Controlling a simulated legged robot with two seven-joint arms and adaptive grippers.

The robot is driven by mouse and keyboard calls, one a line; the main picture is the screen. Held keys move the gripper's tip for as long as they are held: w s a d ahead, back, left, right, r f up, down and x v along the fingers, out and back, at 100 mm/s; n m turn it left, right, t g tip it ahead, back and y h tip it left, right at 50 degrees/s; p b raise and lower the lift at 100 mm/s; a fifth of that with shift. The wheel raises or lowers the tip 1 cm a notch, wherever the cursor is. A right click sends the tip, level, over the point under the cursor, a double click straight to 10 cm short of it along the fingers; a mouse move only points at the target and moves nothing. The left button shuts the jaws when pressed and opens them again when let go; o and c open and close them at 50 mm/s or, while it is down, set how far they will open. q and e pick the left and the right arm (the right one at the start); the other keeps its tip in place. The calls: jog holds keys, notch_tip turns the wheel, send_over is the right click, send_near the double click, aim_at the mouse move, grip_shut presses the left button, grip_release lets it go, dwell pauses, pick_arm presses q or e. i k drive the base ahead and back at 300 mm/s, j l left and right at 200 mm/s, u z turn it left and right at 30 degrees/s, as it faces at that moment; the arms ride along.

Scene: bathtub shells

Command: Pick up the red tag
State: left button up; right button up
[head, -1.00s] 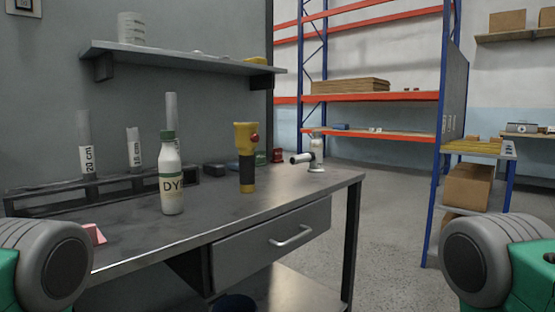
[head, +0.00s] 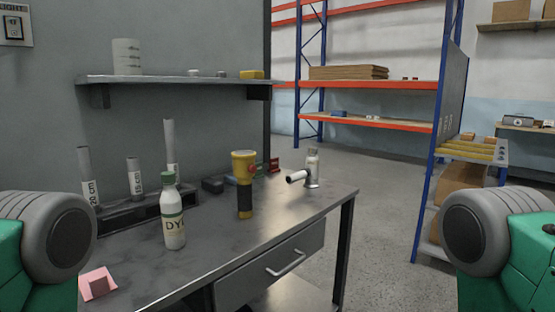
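No object is plainly readable as a red tag. Only the upper parts of my two arms show at the left and right edges. Neither of my grippers is in view.
A white DYE bottle (head: 173,222), a yellow and black flashlight-like tool (head: 244,184) and a white metal fixture (head: 309,172) stand on the bench. A rack with labelled tubes (head: 135,175) is behind. Open floor (head: 379,192) lies to the right.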

aim_at(273, 163)
jog(key=i+l+z, duration=1.2)
jog(key=i, duration=0.25)
jog(key=i+l, duration=0.1)
jog(key=i, duration=1.05)
jog(key=i+l+u, duration=0.1)
jog(key=i, duration=0.5)
jog(key=i+u, duration=0.25)
jog(key=u, duration=0.25)
jog(key=i+u, duration=0.25)
jog(key=u, duration=0.2)
jog(key=i+l+u, duration=0.1)
jog(key=i+u, duration=0.15)
jog(key=u, duration=0.25)
jog(key=i+l+u, duration=0.2)
jog(key=u, duration=0.3)
